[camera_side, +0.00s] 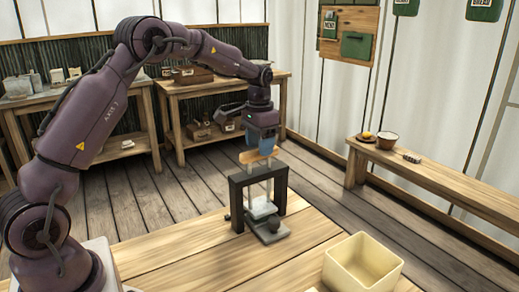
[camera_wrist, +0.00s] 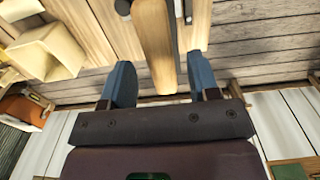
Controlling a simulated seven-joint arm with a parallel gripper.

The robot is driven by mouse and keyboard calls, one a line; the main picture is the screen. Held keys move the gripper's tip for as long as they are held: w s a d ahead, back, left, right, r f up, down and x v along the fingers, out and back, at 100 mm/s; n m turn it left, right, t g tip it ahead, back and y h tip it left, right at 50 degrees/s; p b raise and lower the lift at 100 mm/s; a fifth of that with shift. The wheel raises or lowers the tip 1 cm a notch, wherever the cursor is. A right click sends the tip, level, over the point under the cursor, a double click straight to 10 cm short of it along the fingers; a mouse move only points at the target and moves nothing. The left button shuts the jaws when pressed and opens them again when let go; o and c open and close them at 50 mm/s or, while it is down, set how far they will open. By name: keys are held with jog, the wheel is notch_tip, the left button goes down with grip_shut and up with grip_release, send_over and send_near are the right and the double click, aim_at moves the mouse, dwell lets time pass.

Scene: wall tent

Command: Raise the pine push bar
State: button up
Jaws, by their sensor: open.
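The pine push bar (camera_side: 256,157) is a light wooden bar on top of a small press. Pale upright rods run down from it through a dark frame (camera_side: 235,195) to a pale block (camera_side: 262,208) above a grey base. My gripper (camera_side: 264,143) is open, pointing down at the bar from above. In the wrist view, the push bar (camera_wrist: 154,40) runs between the two blue fingers of my gripper (camera_wrist: 160,78), with a visible gap on either side. Its near end is close to the palm. I see no finger closed on it.
The press stands on a wooden table (camera_side: 185,255). A cream open box (camera_side: 362,268) stands to its right at the front. A bench (camera_side: 430,180) with a plate, a bowl and a small item is at the right. Side tables (camera_side: 210,90) stand behind.

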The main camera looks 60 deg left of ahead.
jog(key=shift+f, duration=0.9)
jog(key=shift+c, duration=0.4)
grip_shut()
notch_tip(320, 180, up, 7)
jog(key=shift+r, duration=0.1)
jog(key=shift+o, duration=0.4)
grip_release()
notch_tip(320, 180, up, 13)
